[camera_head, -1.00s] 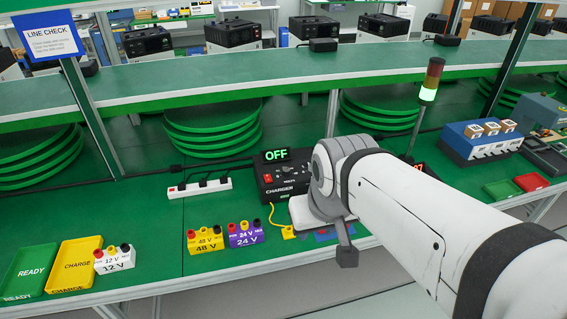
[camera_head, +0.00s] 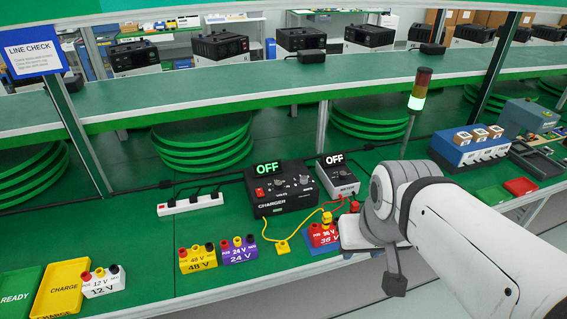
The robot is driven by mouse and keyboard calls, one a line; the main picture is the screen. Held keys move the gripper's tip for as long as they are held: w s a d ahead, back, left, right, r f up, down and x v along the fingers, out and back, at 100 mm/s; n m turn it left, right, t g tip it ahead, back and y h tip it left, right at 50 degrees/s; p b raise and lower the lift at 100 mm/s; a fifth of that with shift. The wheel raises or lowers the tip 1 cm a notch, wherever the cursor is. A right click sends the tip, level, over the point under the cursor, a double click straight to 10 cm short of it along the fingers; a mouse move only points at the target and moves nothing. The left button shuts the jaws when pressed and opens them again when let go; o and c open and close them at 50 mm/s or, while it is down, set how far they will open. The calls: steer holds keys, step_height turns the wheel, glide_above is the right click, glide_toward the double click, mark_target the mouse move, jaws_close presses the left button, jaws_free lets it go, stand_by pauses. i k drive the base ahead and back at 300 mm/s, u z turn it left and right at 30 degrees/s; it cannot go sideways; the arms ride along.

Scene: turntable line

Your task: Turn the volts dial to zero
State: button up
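The black charger (camera_head: 262,207) stands on the green bench, its display reading OFF. Its sloped face carries two dark dials. The left dial (camera_head: 279,183) is above small lettering that seems to read volts; where its pointer sits is too small to tell. The right dial (camera_head: 304,181) sits beside it. A red switch (camera_head: 260,192) is at the face's left. My gripper (camera_head: 362,232) is right of and nearer than the charger, apart from it, by the red 36 V battery (camera_head: 322,236). Its fingers cannot be made out.
A grey meter (camera_head: 341,183) reading OFF stands right of the charger. Red and yellow leads (camera_head: 292,235) cross the bench in front. Purple 24 V (camera_head: 238,252) and yellow 48 V (camera_head: 198,261) batteries stand left. A shelf (camera_head: 200,95) runs above and behind.

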mark_target(278, 185)
steer(key=u, duration=0.05)
steer(key=i, duration=1)
steer(key=z, duration=0.05)
